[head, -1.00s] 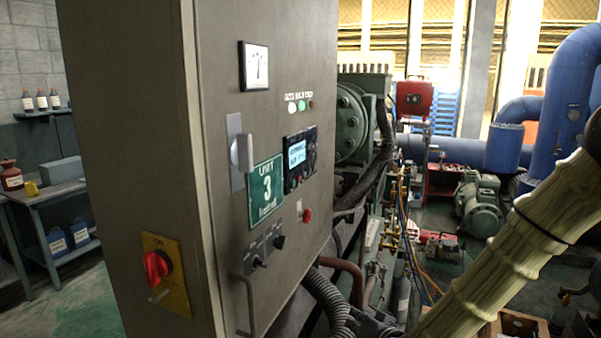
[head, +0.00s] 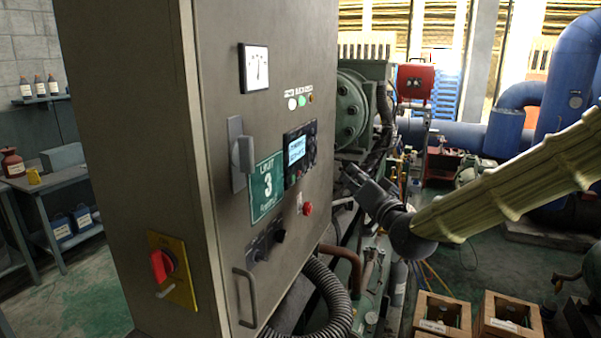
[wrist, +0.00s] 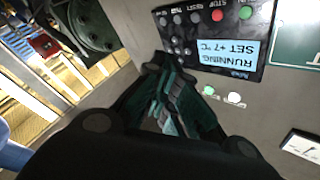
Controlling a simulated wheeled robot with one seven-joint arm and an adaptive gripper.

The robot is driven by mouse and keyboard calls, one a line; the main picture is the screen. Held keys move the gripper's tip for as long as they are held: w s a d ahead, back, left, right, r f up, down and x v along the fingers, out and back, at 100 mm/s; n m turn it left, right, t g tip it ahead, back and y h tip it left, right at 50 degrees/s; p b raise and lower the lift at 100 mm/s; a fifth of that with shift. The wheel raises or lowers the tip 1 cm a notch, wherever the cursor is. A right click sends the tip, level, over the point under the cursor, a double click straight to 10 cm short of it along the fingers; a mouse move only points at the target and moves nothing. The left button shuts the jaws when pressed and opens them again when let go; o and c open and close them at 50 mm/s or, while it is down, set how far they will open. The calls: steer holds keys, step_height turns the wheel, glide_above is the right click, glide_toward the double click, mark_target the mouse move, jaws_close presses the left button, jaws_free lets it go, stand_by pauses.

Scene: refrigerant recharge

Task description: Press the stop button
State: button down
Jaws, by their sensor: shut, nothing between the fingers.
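The controller panel (head: 299,151) with a lit display is on the grey cabinet door in the head view. In the wrist view the panel (wrist: 212,28) appears upside down, its display reading RUNNING, SET +7 °C. The red stop button (wrist: 218,17), labelled STOP, sits in its button row beside a green button (wrist: 246,12). My gripper (head: 349,172) is shut and empty, to the right of the panel in the head view. In the wrist view my gripper (wrist: 170,64) is below the panel in the picture, apart from the stop button.
A separate red knob (head: 307,208) is lower on the door, near two dark switches. A lever handle (head: 243,154) and a door handle (head: 245,297) stick out. A green machine (head: 357,110) stands behind, right of the cabinet. Wooden crates (head: 440,313) are on the floor.

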mark_target(299, 173)
steer(key=shift+a, duration=0.15)
steer(key=w+a, duration=0.2)
steer(key=a, duration=0.6)
steer(key=shift+w, duration=0.35)
steer(key=shift+a+f, duration=0.1)
steer(key=shift+a, duration=0.15)
stand_by(1.4)
steer(key=shift+w+a, duration=0.15)
steer(key=shift+a, duration=0.1)
steer(key=shift+w+a+b, duration=0.1)
steer(key=shift+a+b, duration=0.2)
stand_by(0.9)
steer(key=shift+d, duration=0.1)
steer(key=shift+s+d+b, duration=0.25)
steer(key=shift+d+b, duration=0.05)
steer(key=shift+d, duration=0.35)
